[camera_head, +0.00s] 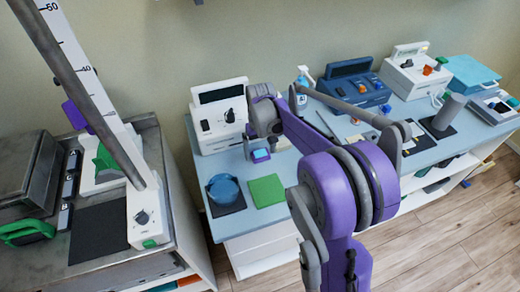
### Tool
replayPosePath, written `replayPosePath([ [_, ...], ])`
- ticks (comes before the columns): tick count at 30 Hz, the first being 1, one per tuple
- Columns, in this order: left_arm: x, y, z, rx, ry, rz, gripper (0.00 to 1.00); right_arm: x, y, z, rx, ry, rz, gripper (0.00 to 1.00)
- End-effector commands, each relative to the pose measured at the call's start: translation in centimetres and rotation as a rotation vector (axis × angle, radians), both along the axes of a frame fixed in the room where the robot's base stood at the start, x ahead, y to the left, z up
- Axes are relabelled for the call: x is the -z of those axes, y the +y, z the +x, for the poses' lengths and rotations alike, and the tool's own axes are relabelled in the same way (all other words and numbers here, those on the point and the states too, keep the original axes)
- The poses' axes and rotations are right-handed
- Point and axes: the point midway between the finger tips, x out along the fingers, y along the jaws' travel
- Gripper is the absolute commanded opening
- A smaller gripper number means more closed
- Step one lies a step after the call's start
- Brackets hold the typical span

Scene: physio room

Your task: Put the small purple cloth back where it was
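I cannot make out a small purple cloth for certain. A small purple piece (74,114) shows beside the tall white measuring scale at the left; I cannot tell whether it is cloth or a part of the scale. My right gripper (259,147) hangs over the blue-topped table (300,172), in front of a white device (219,115). A small blue block-like thing (261,155) shows at its fingertips; whether it is held is unclear. A green square cloth (267,190) lies flat just in front of it. My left gripper is out of view.
A blue round thing (222,186) sits on a dark mat left of the green cloth. Blue (351,86) and white (414,72) devices stand along the back. A grey cylinder (449,111) stands at the right. A metal-topped cart (40,258) is at the left.

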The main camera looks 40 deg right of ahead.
Motion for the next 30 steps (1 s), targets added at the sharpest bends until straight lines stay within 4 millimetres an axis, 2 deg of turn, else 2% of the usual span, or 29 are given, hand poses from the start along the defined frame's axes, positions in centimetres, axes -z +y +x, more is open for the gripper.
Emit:
replayPosePath([
  [7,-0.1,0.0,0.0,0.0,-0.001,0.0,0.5,-0.1,0.0,0.0,0.0,0.0,0.0,1.0],
  [11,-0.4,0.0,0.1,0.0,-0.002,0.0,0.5,-1.1,0.0,0.0,0.0,0.0,0.0,1.0],
  [24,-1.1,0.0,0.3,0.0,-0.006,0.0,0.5,-9.9,0.0,0.0,0.001,0.0,0.0,1.0],
  [30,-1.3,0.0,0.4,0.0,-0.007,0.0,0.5,-12.0,0.0,0.0,0.0,0.0,0.0,1.0],
])
